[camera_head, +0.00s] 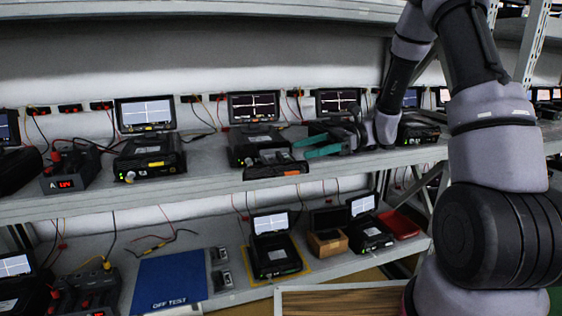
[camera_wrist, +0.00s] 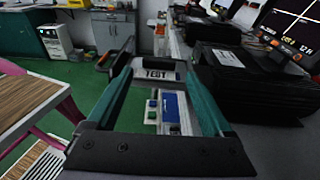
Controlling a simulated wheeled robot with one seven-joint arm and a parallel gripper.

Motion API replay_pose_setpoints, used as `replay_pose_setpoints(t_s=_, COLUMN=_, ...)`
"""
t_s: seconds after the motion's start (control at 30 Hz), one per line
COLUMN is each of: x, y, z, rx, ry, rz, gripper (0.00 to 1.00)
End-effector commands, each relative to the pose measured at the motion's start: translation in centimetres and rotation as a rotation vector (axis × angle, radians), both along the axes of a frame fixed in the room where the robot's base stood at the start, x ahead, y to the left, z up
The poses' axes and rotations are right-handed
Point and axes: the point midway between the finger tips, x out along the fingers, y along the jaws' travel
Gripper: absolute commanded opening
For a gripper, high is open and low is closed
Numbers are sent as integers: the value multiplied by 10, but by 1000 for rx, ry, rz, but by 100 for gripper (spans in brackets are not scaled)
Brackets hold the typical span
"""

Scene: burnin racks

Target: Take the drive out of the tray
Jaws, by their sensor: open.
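My gripper (camera_head: 300,149) has teal fingers. They are apart and empty, pointing left, just right of the tray. In the wrist view a grey plate marked TEST (camera_wrist: 158,74) sits on a dark body between the tips of my gripper (camera_wrist: 160,80). I cannot see either finger touching it.
Several test units with screens stand behind on the upper shelf (camera_head: 215,178); one unit (camera_head: 255,147) is right behind the tray. A blue OFF TEST mat (camera_head: 168,280) and more units are on the lower shelf. Green floor and a wooden-topped table (camera_wrist: 25,100) show in the wrist view.

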Motion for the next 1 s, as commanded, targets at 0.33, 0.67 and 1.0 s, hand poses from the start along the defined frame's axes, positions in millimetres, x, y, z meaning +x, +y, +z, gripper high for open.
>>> replay_pose_setpoints(t_s=0.33, x=-13, y=42, z=-5, rx=0, ry=0, rz=3, gripper=85)
replay_pose_setpoints(t_s=0.67, x=-15, y=51, z=-7, rx=-2, ry=-2, rz=0, gripper=85)
replay_pose_setpoints(t_s=1.0, x=-15, y=51, z=-7, rx=-1, ry=-1, rz=-1, gripper=11)
